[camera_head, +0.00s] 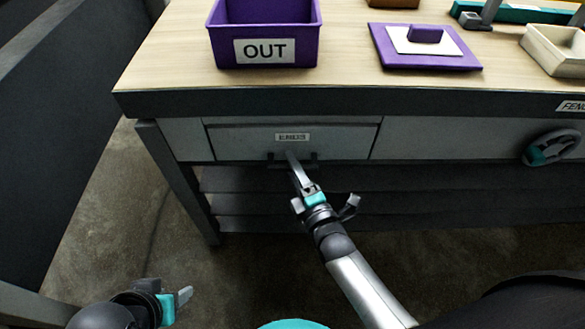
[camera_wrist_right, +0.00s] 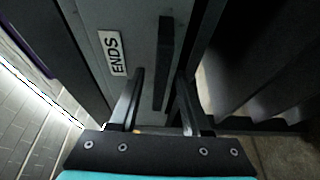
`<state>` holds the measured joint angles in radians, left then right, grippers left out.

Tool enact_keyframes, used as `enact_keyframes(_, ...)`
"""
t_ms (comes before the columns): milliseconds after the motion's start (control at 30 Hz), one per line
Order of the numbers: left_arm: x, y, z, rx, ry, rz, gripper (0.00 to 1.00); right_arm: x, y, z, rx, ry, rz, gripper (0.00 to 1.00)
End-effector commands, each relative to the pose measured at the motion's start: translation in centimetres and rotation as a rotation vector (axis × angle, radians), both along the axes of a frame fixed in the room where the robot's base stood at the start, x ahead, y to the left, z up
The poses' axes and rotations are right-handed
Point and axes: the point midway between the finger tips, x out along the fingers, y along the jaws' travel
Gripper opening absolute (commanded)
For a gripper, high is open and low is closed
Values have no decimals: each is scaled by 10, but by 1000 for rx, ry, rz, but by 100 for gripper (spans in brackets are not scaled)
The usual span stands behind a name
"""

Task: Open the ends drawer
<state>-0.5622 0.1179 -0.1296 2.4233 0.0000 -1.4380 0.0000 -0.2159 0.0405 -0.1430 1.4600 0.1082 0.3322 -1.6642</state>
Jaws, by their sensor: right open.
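The ends drawer (camera_head: 240,143) is in the bench front, marked by an ENDS label (camera_head: 292,137). Its front looks flush with the panel around it, so it looks shut. Its dark bar handle (camera_wrist_right: 164,50) runs up the drawer front in the right wrist view. My right gripper (camera_head: 290,158) is open at the handle. In the right wrist view its two fingers (camera_wrist_right: 160,74) stand either side of the handle's near end; I cannot tell whether they touch it. My left gripper (camera_head: 170,298) is low at the left, away from the bench; its jaw opening is unclear.
On the bench top (camera_head: 160,60) stand a purple OUT bin (camera_head: 225,45), a purple board with a block (camera_head: 425,60) and a pale wooden tray (camera_head: 545,50). A handwheel (camera_head: 550,147) sits on the bench front at right. A dark slatted shelf (camera_head: 240,205) is below the drawer.

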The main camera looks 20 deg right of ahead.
Motion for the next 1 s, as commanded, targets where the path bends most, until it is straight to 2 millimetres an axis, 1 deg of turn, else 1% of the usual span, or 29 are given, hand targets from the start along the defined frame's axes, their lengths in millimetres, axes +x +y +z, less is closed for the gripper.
enact_keyframes(267,-1,0,1,1,0,0,50,1,0,0,0,1,0,48)
enact_keyframes(300,-1,0,1,1,0,0,50,1,0,0,0,0,0,46)
enact_keyframes(700,0,0,1,1,0,0,50,1,0,0,0,0,0,1)
enact_keyframes(733,0,0,1,1,0,1,50,1,0,0,0,0,0,0)
enact_keyframes(1000,0,0,1,1,-1,0,50,1,0,0,0,0,0,0)
